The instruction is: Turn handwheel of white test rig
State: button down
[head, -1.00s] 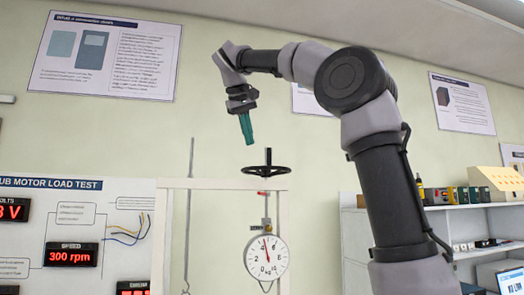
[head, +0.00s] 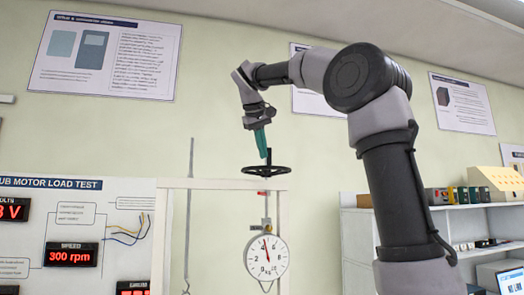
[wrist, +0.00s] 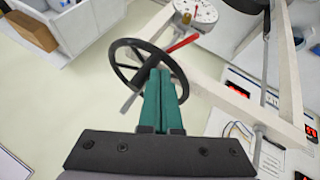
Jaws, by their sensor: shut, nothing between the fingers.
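The black handwheel (head: 266,171) lies flat on top of the white test rig frame (head: 225,184) in the head view. It also shows in the wrist view (wrist: 122,75), with spokes and a pale handle or shaft near its hub. My gripper (head: 264,155) has green fingers, shut and empty. It points down at the wheel, its tips at or just above the wheel's rim in the head view. In the wrist view the fingertips overlap the wheel's right part and hide some of it. I cannot tell whether they touch.
A round dial gauge (head: 267,257) hangs inside the frame below the wheel. A red lever (wrist: 182,43) sticks out near the wheel. A motor load test panel (head: 75,235) stands at left. Shelves (head: 440,230) with small boxes stand at right.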

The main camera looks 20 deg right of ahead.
jog(key=shift+s+d+n+t+y, duration=0.2)
jog(key=shift+d+n+y, duration=0.15)
jog(key=shift+d+n, duration=0.25)
jog(key=shift+s+d+n+t+y, duration=0.2)
jog(key=shift+d+n+y, duration=0.15)
jog(key=shift+d+n, duration=0.25)
jog(key=shift+d, duration=0.9)
